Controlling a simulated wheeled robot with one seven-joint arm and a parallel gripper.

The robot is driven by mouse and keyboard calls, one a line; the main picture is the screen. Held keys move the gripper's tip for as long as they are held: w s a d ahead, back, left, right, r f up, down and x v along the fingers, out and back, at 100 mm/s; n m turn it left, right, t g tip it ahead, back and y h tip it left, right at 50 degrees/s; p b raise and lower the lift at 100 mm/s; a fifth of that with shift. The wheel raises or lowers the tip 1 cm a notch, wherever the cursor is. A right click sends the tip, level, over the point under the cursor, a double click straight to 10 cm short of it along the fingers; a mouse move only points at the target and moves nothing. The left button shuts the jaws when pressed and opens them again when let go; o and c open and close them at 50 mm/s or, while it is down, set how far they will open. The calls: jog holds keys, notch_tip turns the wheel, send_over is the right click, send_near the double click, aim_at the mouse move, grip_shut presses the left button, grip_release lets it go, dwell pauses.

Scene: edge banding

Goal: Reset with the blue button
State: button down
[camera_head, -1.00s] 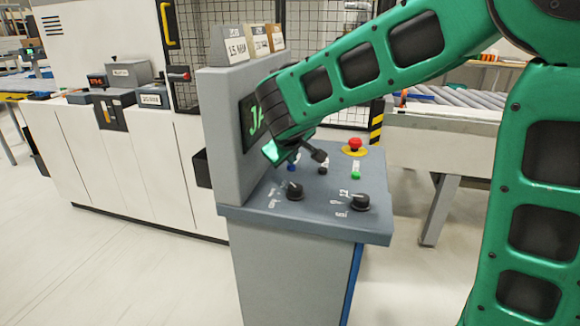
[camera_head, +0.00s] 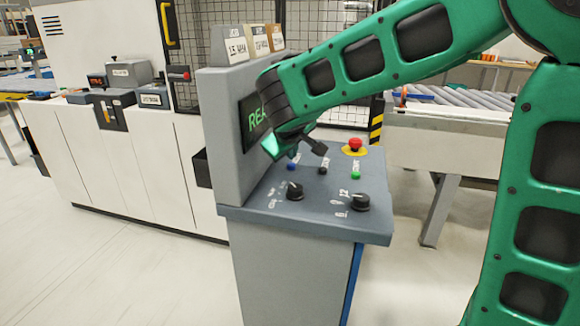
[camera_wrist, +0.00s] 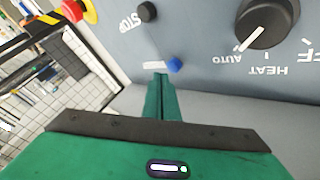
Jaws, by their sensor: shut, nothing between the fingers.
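The blue button (camera_head: 291,167) is on the sloped top of the grey control console (camera_head: 310,222), near the screen panel. It also shows in the wrist view (camera_wrist: 175,65), just beside the fingertips. My gripper (camera_wrist: 160,77) is shut and empty, its green fingers pressed together. In the head view my gripper (camera_head: 274,148) is above and slightly left of the blue button, partly hidden by my arm. The tips look apart from the button. The screen (camera_head: 257,117) shows green letters starting "REA"; my arm hides the rest.
The panel also holds a black stop button (camera_head: 322,171), a green button (camera_head: 355,175), a red emergency stop (camera_head: 355,144) and two black knobs, one (camera_head: 294,190) marked HEAT and AUTO. The upright screen housing stands close to my gripper. A roller conveyor (camera_head: 450,97) is behind right.

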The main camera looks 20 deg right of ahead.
aim_at(291, 172)
jog(key=shift+r, duration=2.5)
